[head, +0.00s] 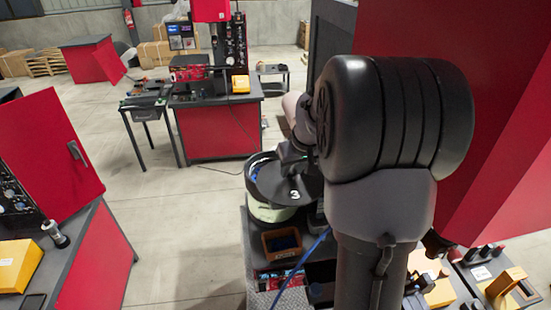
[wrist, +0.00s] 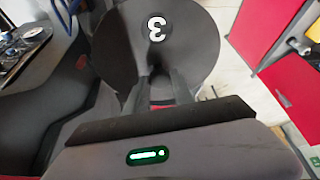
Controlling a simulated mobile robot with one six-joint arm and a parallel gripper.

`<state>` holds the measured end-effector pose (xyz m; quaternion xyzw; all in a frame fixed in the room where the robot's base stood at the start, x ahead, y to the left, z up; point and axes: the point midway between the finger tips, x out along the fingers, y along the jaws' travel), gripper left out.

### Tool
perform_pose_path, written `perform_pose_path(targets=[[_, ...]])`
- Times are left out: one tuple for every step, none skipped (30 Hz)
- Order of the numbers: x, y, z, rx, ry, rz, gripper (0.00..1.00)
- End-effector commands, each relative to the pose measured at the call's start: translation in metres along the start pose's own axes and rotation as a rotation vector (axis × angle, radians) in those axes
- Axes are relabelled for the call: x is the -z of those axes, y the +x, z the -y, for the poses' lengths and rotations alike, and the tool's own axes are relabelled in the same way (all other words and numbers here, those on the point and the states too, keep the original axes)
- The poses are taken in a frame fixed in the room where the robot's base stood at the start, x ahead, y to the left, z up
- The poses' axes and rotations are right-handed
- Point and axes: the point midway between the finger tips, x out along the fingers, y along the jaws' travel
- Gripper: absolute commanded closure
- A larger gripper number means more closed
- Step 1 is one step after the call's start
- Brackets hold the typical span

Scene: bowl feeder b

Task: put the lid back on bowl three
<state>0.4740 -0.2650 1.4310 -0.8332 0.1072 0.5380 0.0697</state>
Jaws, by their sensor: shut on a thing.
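The dark round lid marked 3 (head: 272,186) is in my gripper (head: 294,168), over the bowl (head: 268,212) in the head view. The bowl has a pale green lower wall and a dark rim. Its left and far rim show past the lid, with some blue inside, so the lid does not line up with the opening from this view. I cannot tell whether lid and bowl touch. In the wrist view the lid (wrist: 190,45) lies ahead of my gripper (wrist: 161,80), whose fingers are shut on it. The bowl is hidden there behind the lid.
A brown bin (head: 282,242) stands in front of the bowl on the dark bench, with a blue cable (head: 302,266) beside it. A red cabinet (head: 335,35) rises close on the right. A workbench (head: 215,95) stands farther back. Open floor (head: 185,225) lies left.

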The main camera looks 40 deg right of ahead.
Motion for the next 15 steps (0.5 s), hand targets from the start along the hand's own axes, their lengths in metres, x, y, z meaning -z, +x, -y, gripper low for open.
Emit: perform_pose_path(targets=[[0.017,0.004,0.001,0.001,-0.004,0.003,1.00],[0.026,0.009,0.002,0.001,-0.004,0.002,1.00],[0.039,0.015,0.002,0.001,-0.003,0.001,1.00],[0.048,0.020,0.003,0.001,-0.003,0.001,1.00],[0.057,0.025,0.003,0.001,-0.004,0.001,1.00],[0.069,0.032,0.004,0.001,-0.003,0.002,1.00],[0.077,0.037,0.004,0.001,-0.003,0.002,1.00],[0.085,0.041,0.004,0.001,-0.003,0.001,1.00],[0.094,0.047,0.005,0.001,-0.002,0.001,1.00],[0.100,0.051,0.005,0.001,-0.003,0.001,1.00],[0.105,0.053,0.005,0.001,-0.002,0.001,1.00],[0.110,0.057,0.005,0.001,-0.002,0.000,1.00],[0.113,0.059,0.005,0.000,-0.002,-0.001,1.00],[0.114,0.062,0.005,0.001,-0.001,0.001,1.00],[0.113,0.068,0.005,0.001,0.000,0.003,1.00]])
